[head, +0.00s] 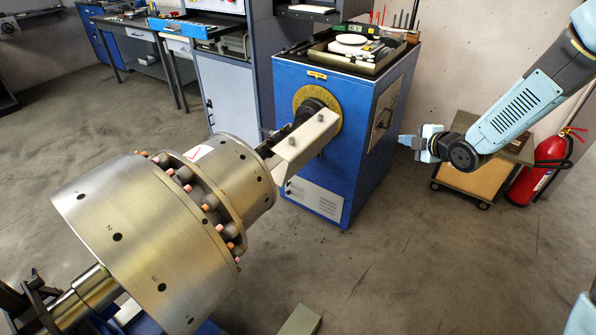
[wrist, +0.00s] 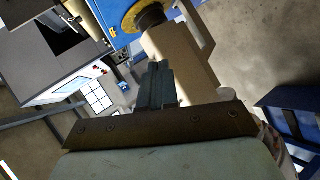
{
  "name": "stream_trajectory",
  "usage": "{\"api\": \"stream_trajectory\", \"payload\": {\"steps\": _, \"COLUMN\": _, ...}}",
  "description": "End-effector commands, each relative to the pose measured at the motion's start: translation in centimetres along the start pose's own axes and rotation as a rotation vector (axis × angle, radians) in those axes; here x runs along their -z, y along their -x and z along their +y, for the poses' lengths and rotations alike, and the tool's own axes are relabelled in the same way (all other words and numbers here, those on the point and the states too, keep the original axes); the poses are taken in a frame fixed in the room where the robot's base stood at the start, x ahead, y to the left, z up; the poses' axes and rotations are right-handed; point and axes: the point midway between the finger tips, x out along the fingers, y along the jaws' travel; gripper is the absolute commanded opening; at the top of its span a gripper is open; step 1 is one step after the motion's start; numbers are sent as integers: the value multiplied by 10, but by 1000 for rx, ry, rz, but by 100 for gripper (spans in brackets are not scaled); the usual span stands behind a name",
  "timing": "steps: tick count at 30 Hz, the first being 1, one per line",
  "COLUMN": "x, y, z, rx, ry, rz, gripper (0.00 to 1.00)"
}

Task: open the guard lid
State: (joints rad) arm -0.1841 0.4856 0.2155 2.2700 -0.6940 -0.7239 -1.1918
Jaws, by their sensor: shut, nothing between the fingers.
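The guard lid (head: 308,143) is a long beige cover with two small dark knobs. It lies over the shaft between the blue drive cabinet (head: 335,165) and the big steel rotor (head: 150,245), and looks closed. My gripper (head: 402,141) is in the air to the right of the lid, clearly apart from it, with its fingers pointing left. In the wrist view, my gripper's dark fingers (wrist: 155,68) are together and empty. The beige lid (wrist: 187,60) shows beyond them, partly hidden by my gripper.
A tray of tools (head: 350,50) lies on top of the cabinet. A red fire extinguisher (head: 540,165) and a low wheeled cart (head: 470,178) stand by the wall at the right, behind my arm. The floor in front of the cabinet is clear.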

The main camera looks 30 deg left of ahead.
Motion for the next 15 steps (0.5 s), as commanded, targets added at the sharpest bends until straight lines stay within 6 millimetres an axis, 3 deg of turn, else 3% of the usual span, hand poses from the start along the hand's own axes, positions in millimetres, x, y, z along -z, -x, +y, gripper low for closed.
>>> {"api": "stream_trajectory", "payload": {"steps": 1, "x": 10, "y": -15, "z": -13, "rx": -13, "ry": 28, "rz": 51, "gripper": 0}}
{"api": "stream_trajectory", "payload": {"steps": 6, "x": 49, "y": -50, "z": -44, "rx": -98, "ry": 131, "rz": 215, "gripper": 0}}
{"api": "stream_trajectory", "payload": {"steps": 15, "x": 119, "y": -85, "z": -104, "rx": -312, "ry": 235, "rz": 462, "gripper": 0}}
